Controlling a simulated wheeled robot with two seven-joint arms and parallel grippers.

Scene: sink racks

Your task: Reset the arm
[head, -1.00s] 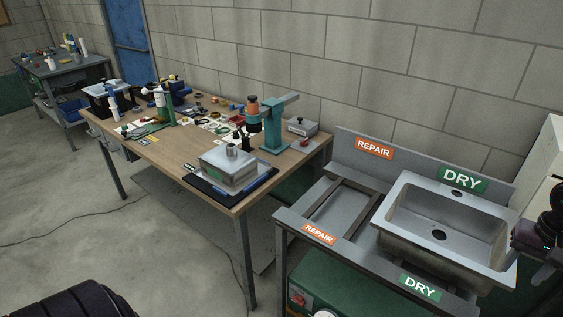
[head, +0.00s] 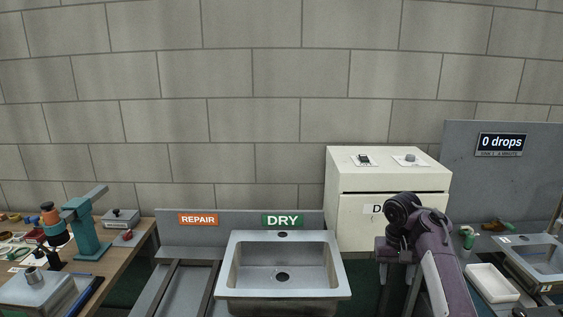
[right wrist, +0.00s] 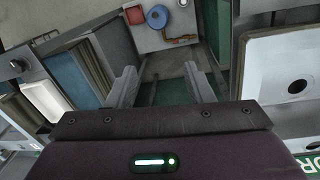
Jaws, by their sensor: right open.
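My right arm stands to the right of the metal sink (head: 242,270) in the head view. Its right gripper (head: 393,249) is in front of the white cabinet, with its fingers hard to make out there. In the right wrist view the two fingers of the right gripper (right wrist: 160,88) are spread apart with nothing between them. The sink (right wrist: 252,75) lies to the right of the fingers in that view, apart from them. The sink sits upright by the green DRY label (head: 283,220). My left gripper is not in view.
An empty rack slot lies left of the sink, by the orange REPAIR label (head: 198,220). The white cabinet (head: 390,170) stands behind my right arm. A grey panel with a "0 drops" display (head: 502,142) and a white tray (head: 492,283) are at right. A cluttered workbench (head: 128,252) is at left.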

